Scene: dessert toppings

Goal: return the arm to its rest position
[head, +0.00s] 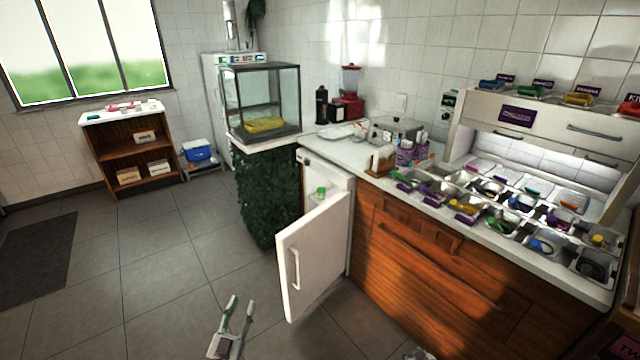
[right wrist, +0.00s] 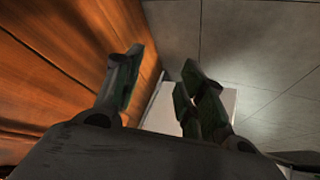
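My left gripper (head: 238,316) shows at the bottom of the head view, over the floor and left of the open fridge door. Its two fingers are apart and nothing is between them. My right gripper (right wrist: 160,85) shows in the right wrist view with its fingers apart and empty, close beside the wooden counter front (right wrist: 45,75). In the head view only a small part of what may be my right gripper shows at the bottom edge, below the counter.
The white fridge door (head: 312,258) stands open into the floor space, with a small green item (head: 321,192) inside the fridge. The counter (head: 352,152) holds topping trays with several scoops. A glass case (head: 262,98) stands on a leafy stand.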

